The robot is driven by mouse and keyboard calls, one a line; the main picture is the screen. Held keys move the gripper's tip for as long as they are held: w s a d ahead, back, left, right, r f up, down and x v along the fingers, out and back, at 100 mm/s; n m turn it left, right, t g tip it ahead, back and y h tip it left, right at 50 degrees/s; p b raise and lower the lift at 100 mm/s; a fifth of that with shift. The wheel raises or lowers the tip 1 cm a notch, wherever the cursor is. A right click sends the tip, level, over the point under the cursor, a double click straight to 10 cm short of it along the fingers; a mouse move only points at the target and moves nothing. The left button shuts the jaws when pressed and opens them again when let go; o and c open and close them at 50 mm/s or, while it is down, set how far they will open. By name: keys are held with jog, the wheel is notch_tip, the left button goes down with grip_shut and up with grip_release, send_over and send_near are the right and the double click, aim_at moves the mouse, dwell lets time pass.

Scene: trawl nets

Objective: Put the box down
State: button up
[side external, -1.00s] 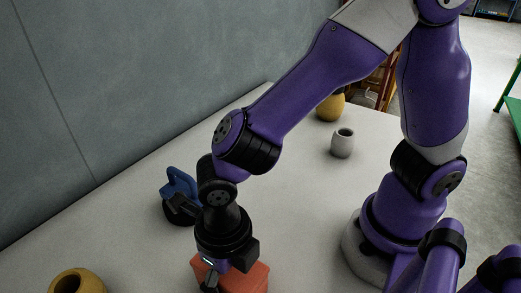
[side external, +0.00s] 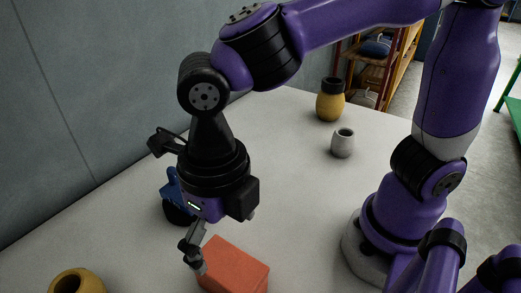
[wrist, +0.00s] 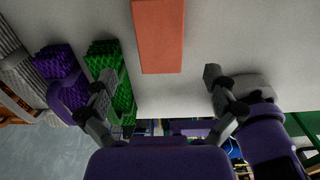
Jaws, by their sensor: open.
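The orange-red box (side external: 236,266) rests on the pale table at the lower middle of the side view. It also shows at the top of the wrist view (wrist: 158,36). My gripper (side external: 196,254) is above and to the left of the box in the side view, partly turned away, so only one finger shows clearly. In the wrist view my gripper (wrist: 158,82) has its fingers spread wide with nothing between them, and the box is apart from both.
A blue object on a dark base (side external: 173,197) stands behind my gripper. A yellow pot (side external: 78,281) is at the lower left; a grey cup (side external: 343,143) and a yellow jar (side external: 330,101) stand farther back. Green (wrist: 112,80) and purple (wrist: 62,75) textured bundles show in the wrist view.

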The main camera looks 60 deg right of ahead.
notch_tip(320, 180, up, 2)
jog(key=shift+d, duration=0.1)
jog(key=d+r+m+t, duration=0.1)
jog(key=d+m, duration=0.8)
jog(key=m, duration=0.9)
jog(key=w+d+r+m+t, duration=0.1)
jog(key=d+m+t, duration=0.3)
jog(key=d+m, duration=0.6)
jog(key=r+m, duration=0.1)
jog(key=m, duration=0.7)
jog(key=shift+w+d+t, duration=0.25)
jog(key=shift+d+t, duration=0.05)
